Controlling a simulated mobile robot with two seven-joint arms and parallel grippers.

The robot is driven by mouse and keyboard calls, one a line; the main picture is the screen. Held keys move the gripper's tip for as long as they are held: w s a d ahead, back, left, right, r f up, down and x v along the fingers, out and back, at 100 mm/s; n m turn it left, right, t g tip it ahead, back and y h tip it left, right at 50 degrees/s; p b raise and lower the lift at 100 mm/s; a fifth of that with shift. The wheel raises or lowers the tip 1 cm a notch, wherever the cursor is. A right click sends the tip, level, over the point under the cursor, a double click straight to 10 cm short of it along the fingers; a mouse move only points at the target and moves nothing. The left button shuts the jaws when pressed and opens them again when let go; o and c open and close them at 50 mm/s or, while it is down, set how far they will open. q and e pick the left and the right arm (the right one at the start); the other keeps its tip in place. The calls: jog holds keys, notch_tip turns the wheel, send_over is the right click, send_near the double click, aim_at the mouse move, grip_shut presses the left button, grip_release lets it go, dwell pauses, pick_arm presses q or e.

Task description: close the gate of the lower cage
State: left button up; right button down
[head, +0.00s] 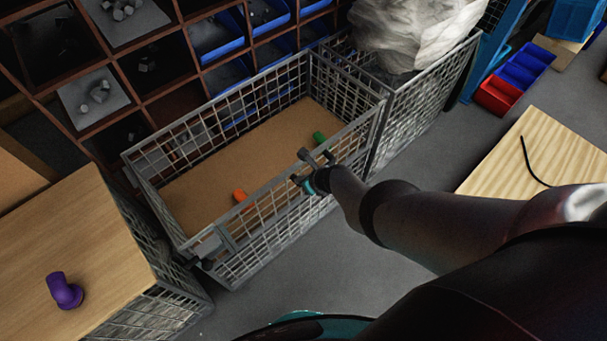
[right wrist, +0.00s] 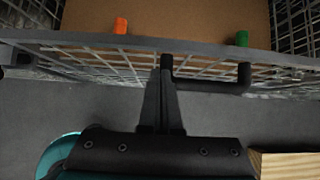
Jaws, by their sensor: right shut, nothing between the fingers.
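The lower cage is a grey wire-mesh cage (head: 160,150) with a brown floor. Its front mesh panel, the gate (head: 262,222), stands roughly upright along the near side; I cannot tell whether it is fully closed. A dark handle (right wrist: 215,87) sticks out from the gate's top rail. My right gripper (head: 308,183) is at the rail, right beside the handle; its fingers (right wrist: 164,80) are shut with nothing between them. Whether they touch the rail is unclear. A grey plate (head: 207,247) sits at the gate's left end. My left gripper is not in view.
An orange piece (head: 239,195) and a green piece (head: 319,137) lie inside the cage. Another cage (head: 430,95) holding a white bag stands to the right. A wooden surface (head: 80,235) with a purple piece (head: 64,290) is at left. A pale board (head: 540,160) is at right.

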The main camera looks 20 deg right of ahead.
notch_tip(320, 180, up, 7)
jog(key=w+a+p, duration=0.1)
jog(key=w+p, duration=0.1)
jog(key=p, duration=0.3)
jog(key=shift+w, duration=0.2)
jog(key=shift+a, duration=0.1)
